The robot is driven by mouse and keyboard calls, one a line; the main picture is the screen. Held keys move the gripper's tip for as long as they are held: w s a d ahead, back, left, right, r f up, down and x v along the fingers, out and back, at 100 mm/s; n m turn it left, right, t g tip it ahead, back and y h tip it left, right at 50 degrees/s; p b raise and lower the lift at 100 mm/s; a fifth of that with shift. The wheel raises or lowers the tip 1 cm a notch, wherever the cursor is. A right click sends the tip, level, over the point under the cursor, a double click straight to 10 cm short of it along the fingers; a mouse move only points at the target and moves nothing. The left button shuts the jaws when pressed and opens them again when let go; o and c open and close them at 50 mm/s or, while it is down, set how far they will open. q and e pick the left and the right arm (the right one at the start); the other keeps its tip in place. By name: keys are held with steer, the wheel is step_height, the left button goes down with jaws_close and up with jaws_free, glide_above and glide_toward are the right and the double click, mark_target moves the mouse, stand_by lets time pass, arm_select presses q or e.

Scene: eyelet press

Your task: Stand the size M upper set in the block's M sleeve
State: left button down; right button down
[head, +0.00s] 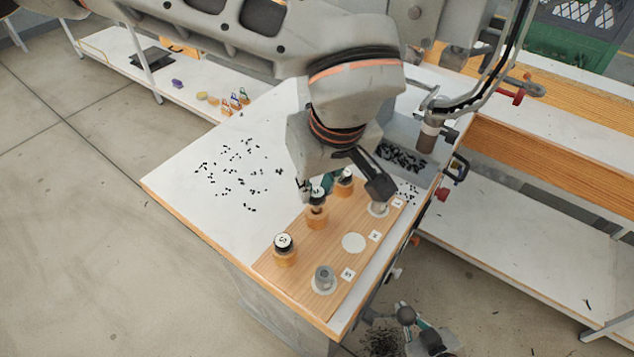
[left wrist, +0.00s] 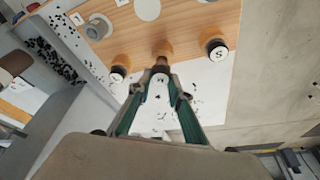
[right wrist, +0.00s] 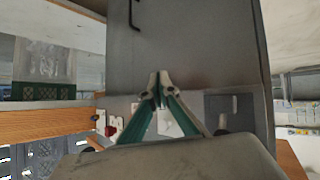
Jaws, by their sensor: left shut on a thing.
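The upper set with the M cap (left wrist: 159,86) is between the fingers of my left gripper (head: 317,188), which is shut on it. Its brownish lower end points at the M sleeve (left wrist: 162,48), the middle one of three orange sleeves on the board; the sleeve also shows in the head view (head: 317,219). The set looks roughly upright over the sleeve's mouth. I cannot tell whether its tip is inside. My right gripper (right wrist: 159,82) is empty, its fingertips together, low beyond the table's front edge; it also shows in the head view (head: 428,338).
The wooden board (head: 300,262) also holds an S-capped set (head: 283,243) and another capped set (head: 345,176) in sleeves either side. A grey die (head: 324,278) stands on one white disc; the middle white disc (head: 354,243) is bare. Small black pieces lie scattered on the white tabletop (head: 190,178).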

arm_select(q)
steer(key=shift+f, duration=0.1)
arm_select(e)
steer(key=shift+s+f, duration=0.1)
steer(key=shift+s, duration=0.1)
arm_select(q)
steer(key=shift+f+b, duration=0.35)
steer(key=shift+f, duration=0.2)
arm_select(e)
steer(key=shift+w+f, duration=0.15)
steer(key=shift+w, duration=0.2)
arm_select(q)
steer(key=shift+f, duration=0.2)
arm_select(e)
steer(key=shift+s+f, duration=0.1)
steer(key=shift+f, duration=0.05)
arm_select(q)
steer(key=shift+f, duration=0.3)
steer(key=shift+f+b, duration=0.15)
steer(key=shift+b, duration=0.15)
arm_select(e)
steer(key=shift+s+f, duration=0.55)
arm_select(q)
steer(key=shift+f, duration=0.15)
arm_select(e)
steer(key=shift+w, duration=0.15)
